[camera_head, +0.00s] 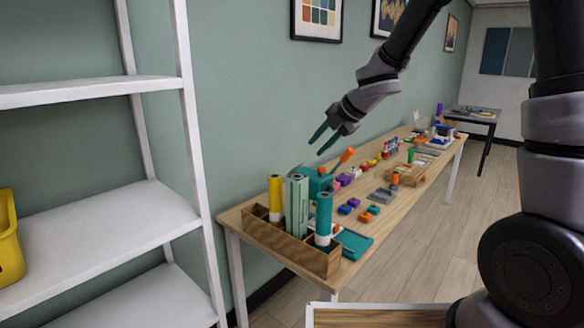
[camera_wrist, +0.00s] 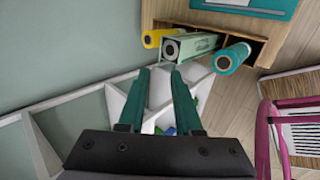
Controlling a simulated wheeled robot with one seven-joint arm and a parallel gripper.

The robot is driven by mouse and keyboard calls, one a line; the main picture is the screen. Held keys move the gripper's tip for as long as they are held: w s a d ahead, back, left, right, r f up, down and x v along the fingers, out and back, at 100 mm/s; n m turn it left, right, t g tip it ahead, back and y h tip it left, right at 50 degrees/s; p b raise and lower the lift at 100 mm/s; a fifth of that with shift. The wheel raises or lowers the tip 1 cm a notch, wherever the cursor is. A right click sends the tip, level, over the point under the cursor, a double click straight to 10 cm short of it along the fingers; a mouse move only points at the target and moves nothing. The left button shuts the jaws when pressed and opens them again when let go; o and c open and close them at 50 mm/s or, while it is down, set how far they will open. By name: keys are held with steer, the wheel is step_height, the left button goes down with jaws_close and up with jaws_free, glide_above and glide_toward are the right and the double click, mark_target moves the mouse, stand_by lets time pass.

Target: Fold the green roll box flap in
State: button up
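The pale green roll box (camera_head: 297,208) stands upright in a wooden divided holder (camera_head: 290,248) at the near end of the bench, between a yellow roll (camera_head: 275,197) and a teal roll (camera_head: 323,220). In the wrist view the green roll box (camera_wrist: 198,45) shows its end with a grey roll core. I cannot clearly make out its flap. My gripper (camera_head: 320,143) is open and empty, above and behind the box in the head view. In the wrist view its teal fingers (camera_wrist: 160,72) are apart, with their tips just below the box end.
The long wooden bench (camera_head: 345,213) carries a teal box (camera_head: 315,182), a teal tray (camera_head: 354,244) and several small coloured parts. A white shelf unit (camera_head: 95,236) with a yellow bin (camera_head: 8,240) stands at left.

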mark_target(296, 169)
steer(key=x, duration=1)
steer(key=shift+w+a+f, duration=0.15)
jaws_close()
stand_by(1.1)
